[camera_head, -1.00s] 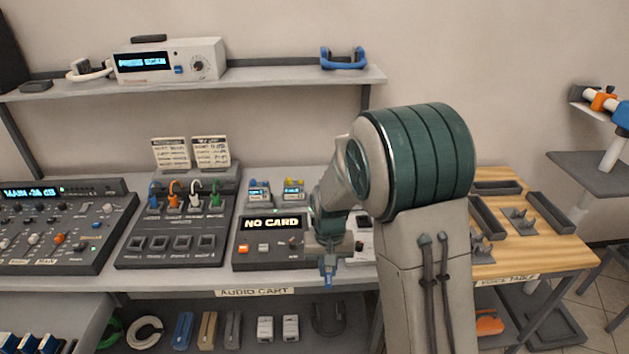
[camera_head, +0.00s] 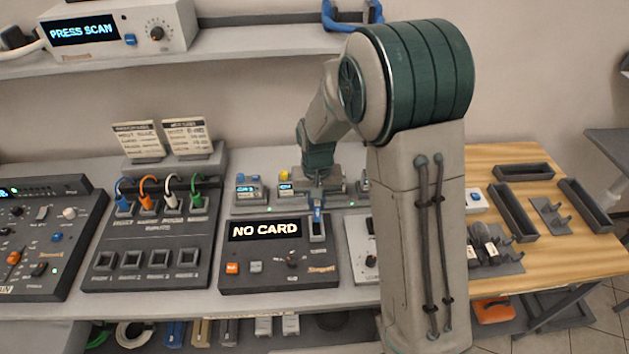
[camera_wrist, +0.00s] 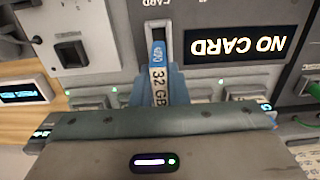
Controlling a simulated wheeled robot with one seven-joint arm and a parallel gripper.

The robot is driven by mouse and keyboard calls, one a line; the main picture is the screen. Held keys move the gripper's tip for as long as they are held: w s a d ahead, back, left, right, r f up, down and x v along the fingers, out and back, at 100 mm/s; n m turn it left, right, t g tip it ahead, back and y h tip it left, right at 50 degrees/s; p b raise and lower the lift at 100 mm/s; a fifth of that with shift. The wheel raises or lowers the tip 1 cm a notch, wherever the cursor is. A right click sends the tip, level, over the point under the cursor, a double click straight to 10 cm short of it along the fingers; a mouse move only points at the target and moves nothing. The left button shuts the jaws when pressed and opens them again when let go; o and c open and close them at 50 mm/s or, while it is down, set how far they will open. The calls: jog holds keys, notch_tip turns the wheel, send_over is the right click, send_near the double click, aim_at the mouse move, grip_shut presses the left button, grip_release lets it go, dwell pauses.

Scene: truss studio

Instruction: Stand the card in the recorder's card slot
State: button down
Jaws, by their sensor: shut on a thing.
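The recorder (camera_head: 280,274) stands on the cart and its display (camera_head: 265,229) reads NO CARD. Its dark upright card slot (camera_head: 317,228) is at the right of the display; the slot also shows in the wrist view (camera_wrist: 157,32). My gripper (camera_head: 317,205) is shut on the blue card, at the slot's far end. In the wrist view the card (camera_wrist: 158,70) has a white 32 GB label and sits between the blue fingers, its tip overlapping the slot's near end. I cannot tell whether the card touches the slot.
A grey patch unit with coloured cables (camera_head: 150,250) stands left of the recorder. A pale unit with a knob (camera_head: 362,250) is close on its right. Small devices with screens (camera_head: 250,192) stand behind it. A scanner (camera_head: 120,28) sits on the shelf above.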

aim_at(317, 215)
jog(key=shift+w, duration=0.15)
jog(key=shift+f+b, duration=0.6)
jog(key=shift+f, duration=0.15)
jog(key=shift+f+b, duration=1.35)
jog(key=shift+f, duration=0.75)
jog(key=shift+s+f+b, duration=0.2)
jog(key=shift+f+b, duration=0.45)
jog(key=shift+b, duration=0.05)
jog(key=c, duration=1.7)
grip_release()
jog(key=shift+r+p, duration=3.75)
jog(key=shift+r, duration=1.85)
